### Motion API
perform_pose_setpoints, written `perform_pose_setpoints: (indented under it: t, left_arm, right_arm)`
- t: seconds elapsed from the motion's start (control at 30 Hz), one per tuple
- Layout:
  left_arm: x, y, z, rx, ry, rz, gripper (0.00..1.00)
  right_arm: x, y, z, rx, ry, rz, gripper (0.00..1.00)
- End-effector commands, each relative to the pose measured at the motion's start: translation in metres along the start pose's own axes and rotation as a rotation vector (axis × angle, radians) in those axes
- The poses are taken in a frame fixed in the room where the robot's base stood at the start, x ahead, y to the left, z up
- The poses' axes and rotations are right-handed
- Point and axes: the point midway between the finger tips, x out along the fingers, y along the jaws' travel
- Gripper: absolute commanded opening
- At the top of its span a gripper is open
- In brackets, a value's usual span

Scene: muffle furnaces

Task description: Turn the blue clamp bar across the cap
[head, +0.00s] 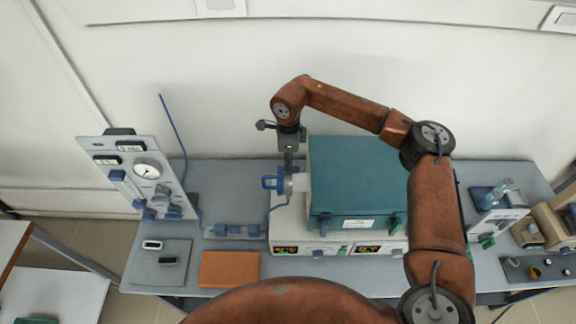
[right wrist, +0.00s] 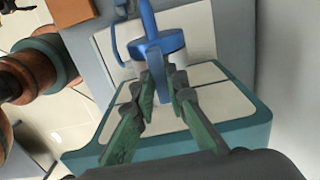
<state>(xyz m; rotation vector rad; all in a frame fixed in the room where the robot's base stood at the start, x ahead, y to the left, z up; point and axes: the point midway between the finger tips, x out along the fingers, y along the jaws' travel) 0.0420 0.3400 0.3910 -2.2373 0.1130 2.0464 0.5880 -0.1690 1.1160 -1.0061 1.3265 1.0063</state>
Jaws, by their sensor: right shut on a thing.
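The blue cap (head: 271,183) sits on the end of a pale tube (head: 299,183) at the left side of the teal-topped furnace (head: 350,180). In the right wrist view the cap shows as a round blue disc (right wrist: 161,46). A blue clamp bar (right wrist: 157,76) runs from the disc down between my fingers. My right gripper (right wrist: 165,90) is shut on this bar with its green-padded fingers. In the head view my right gripper (head: 289,160) points down just above the tube, and the bar is hard to make out there. My left gripper is not in view.
A gauge panel (head: 140,165) stands at the left of the bench. Blue fittings (head: 236,230) lie between it and the furnace. An orange-brown mat (head: 229,268) and a grey pad (head: 160,276) with small devices lie in front. Bottles and a caddy (head: 493,197) stand at the right.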

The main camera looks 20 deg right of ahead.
Motion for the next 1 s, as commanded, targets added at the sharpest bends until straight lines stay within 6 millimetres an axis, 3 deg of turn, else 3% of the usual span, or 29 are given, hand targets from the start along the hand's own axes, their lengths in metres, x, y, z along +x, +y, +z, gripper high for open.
perform_pose_setpoints:
  t: [0.43,0.47,0.7,1.0]
  left_arm:
    - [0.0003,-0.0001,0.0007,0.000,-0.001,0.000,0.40]
    - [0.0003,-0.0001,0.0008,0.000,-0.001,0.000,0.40]
    - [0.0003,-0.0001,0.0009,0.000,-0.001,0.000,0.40]
    - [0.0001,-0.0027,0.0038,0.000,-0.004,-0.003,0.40]
  right_arm:
    - [-0.0017,-0.0009,0.0002,-0.009,-0.001,-0.003,0.00]
    - [-0.0017,-0.0009,0.0002,-0.009,-0.001,-0.003,0.15]
    - [-0.0009,-0.0005,0.0001,-0.008,-0.001,-0.002,0.30]
    - [-0.0028,-0.0004,0.0002,-0.008,-0.001,-0.001,0.30]
